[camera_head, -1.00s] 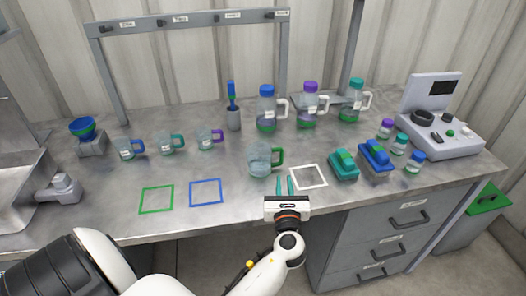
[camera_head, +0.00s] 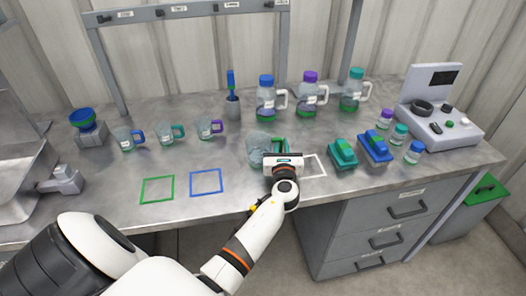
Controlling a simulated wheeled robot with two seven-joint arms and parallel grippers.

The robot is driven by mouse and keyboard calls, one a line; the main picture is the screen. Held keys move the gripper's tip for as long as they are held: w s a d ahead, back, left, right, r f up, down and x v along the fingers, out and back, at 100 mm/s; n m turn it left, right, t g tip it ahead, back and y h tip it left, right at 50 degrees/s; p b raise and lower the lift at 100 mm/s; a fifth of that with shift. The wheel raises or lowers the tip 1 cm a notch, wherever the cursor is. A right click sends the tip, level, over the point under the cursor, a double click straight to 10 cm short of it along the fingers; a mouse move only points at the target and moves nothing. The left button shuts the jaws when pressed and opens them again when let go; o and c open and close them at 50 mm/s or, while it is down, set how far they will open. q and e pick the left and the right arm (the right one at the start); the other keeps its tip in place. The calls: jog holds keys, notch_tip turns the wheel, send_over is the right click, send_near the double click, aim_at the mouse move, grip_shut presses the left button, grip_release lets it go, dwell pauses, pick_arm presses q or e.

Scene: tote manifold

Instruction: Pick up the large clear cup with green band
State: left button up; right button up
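The large clear cup (camera_head: 258,151) with a green handle stands upright at the middle of the bench in the head view. Its handle side faces right. My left gripper (camera_head: 282,157) is at the handle, at the cup's right front. The gripper's body covers the lower right of the cup and part of the handle. Its fingers are hidden, so I cannot tell whether they touch or grip the handle. My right gripper is not in view.
Three smaller mugs (camera_head: 168,134) stand to the left. Lidded jugs (camera_head: 266,100) stand behind the cup. Green and blue square outlines (camera_head: 206,182) mark clear bench at the front left.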

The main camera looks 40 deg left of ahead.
pick_arm(q)
jog(key=shift+w+a, duration=0.15)
grip_shut()
jog(key=shift+r, duration=0.1)
jog(key=shift+r, duration=0.1)
